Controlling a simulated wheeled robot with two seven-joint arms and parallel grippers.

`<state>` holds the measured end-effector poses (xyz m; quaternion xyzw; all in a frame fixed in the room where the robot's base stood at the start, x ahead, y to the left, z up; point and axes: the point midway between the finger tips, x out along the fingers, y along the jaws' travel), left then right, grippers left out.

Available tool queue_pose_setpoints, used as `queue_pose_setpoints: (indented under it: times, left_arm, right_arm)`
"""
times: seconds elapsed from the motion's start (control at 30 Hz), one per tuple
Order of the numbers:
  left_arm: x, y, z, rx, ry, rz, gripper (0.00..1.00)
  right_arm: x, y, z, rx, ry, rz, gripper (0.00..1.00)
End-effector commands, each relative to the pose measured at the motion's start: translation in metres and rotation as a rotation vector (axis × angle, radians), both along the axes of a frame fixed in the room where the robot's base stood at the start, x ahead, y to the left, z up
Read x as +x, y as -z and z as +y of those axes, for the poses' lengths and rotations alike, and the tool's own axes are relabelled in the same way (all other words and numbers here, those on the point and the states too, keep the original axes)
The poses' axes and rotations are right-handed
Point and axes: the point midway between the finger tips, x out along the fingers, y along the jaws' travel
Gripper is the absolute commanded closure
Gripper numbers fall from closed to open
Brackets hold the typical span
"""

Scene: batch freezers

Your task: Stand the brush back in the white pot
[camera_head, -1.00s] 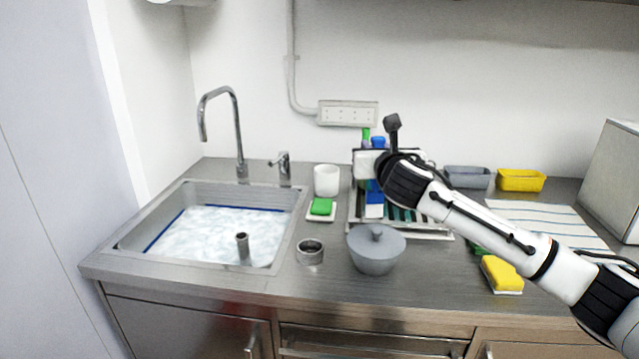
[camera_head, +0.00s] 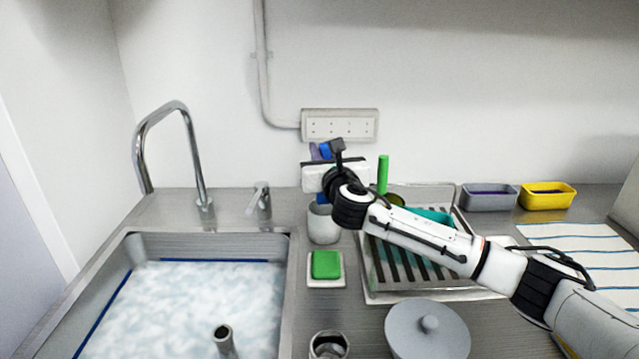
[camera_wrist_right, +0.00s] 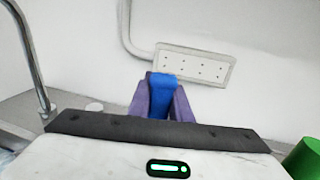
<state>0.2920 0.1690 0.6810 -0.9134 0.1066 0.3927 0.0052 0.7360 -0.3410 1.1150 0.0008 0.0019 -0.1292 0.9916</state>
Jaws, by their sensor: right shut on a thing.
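The brush shows as a blue handle (camera_wrist_right: 162,94) between the purple fingers of my right gripper (camera_wrist_right: 160,104), which is shut on it. In the head view my right gripper (camera_head: 318,152) is at the pot, with blue showing above and below its white body. The white pot (camera_head: 323,226) stands on the counter behind the green sponge, directly below the gripper. The brush's lower part meets the pot's rim in the picture; I cannot tell whether its end is inside. My left gripper is not in view.
A green sponge (camera_head: 326,264) lies on a white dish in front of the pot. The dish rack (camera_head: 385,296) and an upright green handle (camera_head: 383,174) are to the right. The sink (camera_head: 110,262) and tap (camera_head: 196,165) are left. A grey lidded bowl (camera_head: 428,335) stands in front.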

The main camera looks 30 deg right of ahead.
Motion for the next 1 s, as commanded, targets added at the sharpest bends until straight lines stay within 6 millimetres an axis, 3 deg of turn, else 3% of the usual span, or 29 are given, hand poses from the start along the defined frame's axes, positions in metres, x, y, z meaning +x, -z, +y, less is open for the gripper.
queue_pose_setpoints:
  times: [0.4,0.8,0.83,0.9,1.0]
  left_arm:
    - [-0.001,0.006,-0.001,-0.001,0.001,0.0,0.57]
    - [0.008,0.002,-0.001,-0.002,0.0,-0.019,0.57]
    - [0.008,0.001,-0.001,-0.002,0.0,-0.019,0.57]
    - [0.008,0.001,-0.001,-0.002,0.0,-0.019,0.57]
    - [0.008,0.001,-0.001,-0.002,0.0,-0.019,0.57]
  right_arm:
    - [0.0,0.054,0.001,0.001,-0.001,0.002,1.0]
    - [0.0,0.059,0.0,-0.001,-0.001,0.001,1.0]
    - [0.0,0.058,0.0,-0.001,-0.001,0.0,0.77]
    - [0.0,0.058,0.0,-0.001,-0.001,0.0,0.65]
    - [0.0,0.058,0.0,-0.001,-0.001,0.001,0.63]
